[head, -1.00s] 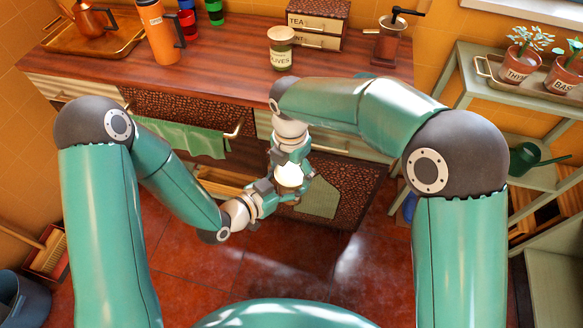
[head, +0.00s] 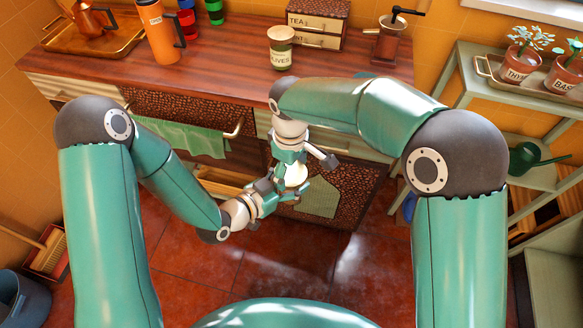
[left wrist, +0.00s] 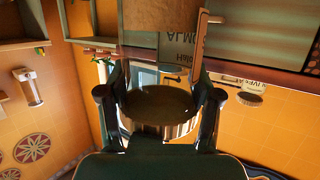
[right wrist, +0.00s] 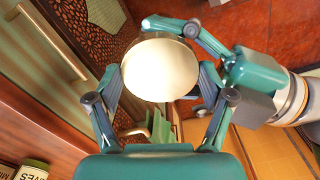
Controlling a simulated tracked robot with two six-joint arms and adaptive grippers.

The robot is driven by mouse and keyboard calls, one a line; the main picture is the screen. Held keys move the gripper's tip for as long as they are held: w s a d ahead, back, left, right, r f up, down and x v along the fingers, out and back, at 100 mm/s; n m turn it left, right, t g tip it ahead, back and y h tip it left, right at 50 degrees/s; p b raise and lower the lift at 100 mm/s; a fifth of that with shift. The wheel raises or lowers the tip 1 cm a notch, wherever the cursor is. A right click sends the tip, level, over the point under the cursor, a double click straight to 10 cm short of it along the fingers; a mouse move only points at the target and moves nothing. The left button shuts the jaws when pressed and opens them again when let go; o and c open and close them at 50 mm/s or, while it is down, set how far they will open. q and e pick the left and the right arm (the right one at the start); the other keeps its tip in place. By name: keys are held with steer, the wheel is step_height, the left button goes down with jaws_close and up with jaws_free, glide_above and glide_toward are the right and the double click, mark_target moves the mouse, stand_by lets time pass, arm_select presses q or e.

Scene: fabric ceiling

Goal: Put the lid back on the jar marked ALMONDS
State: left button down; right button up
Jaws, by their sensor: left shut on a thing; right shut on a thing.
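A pale round lid (head: 296,174) is between my two grippers, in front of the counter. In the right wrist view its cream disc (right wrist: 160,70) sits between the fingers of my right gripper (right wrist: 160,85). In the left wrist view a dark round face with a golden rim (left wrist: 160,108) sits between the fingers of my left gripper (left wrist: 160,100). In the head view my left gripper (head: 280,190) reaches it from the lower left and my right gripper (head: 296,162) from above. Both are shut on it.
A lidded jar marked OLIVES (head: 281,48) stands on the wooden counter (head: 225,62). Behind it are small TEA drawers (head: 318,25); a grinder (head: 389,42) stands to the right. An orange flask (head: 158,32) and a tray (head: 60,42) are at the left.

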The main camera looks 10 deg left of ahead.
steer(key=m, duration=0.5)
steer(key=shift+w, duration=0.1)
steer(key=o, duration=1.2)
steer(key=shift+r, duration=2.25)
